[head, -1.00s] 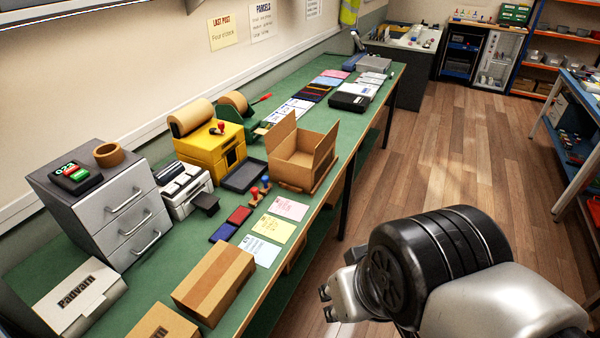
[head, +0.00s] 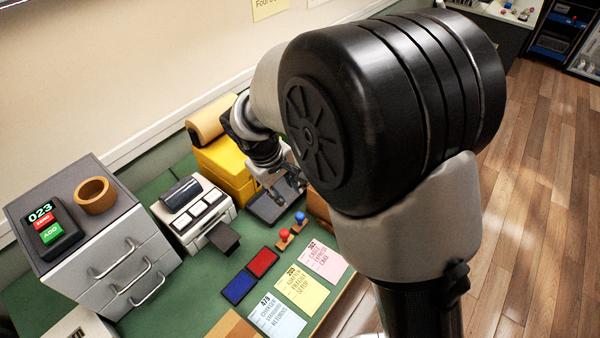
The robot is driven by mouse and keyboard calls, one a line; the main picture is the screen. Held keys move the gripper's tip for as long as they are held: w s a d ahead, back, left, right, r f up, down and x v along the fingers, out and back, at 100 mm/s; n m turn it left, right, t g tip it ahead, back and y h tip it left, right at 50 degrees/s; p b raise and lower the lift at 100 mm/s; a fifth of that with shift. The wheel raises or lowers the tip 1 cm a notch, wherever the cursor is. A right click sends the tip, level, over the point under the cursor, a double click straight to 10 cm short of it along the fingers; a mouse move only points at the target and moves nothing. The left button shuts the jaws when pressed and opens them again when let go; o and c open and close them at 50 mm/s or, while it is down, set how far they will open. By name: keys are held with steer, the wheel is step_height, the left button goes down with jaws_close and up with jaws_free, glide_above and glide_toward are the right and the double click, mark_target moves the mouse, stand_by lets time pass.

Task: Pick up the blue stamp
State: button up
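The blue stamp (head: 300,218) stands on the green bench, its round blue knob up. A red-knobbed stamp (head: 284,236) stands just to its left and nearer. My gripper (head: 290,190) is above the bench near the dark tray, a little beyond the blue stamp in the picture. Its fingers look apart, with nothing seen between them. It does not appear to touch the blue stamp. My arm hides the bench to the right.
Red (head: 263,262) and blue (head: 239,287) ink pads lie left of the stamps. Pink (head: 322,260), yellow (head: 301,288) and pale blue (head: 274,315) cards lie in front. A dark tray (head: 262,212), a yellow machine (head: 222,165) and a white label printer (head: 195,212) stand behind.

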mark_target(299, 215)
steer(key=b+x, duration=0.6)
steer(key=x, duration=1.1)
steer(key=shift+w+f, duration=0.15)
steer(key=shift+f, duration=0.25)
steer(key=shift+r, duration=0.1)
steer(key=shift+c, duration=0.6)
steer(key=shift+d, duration=0.1)
jaws_close()
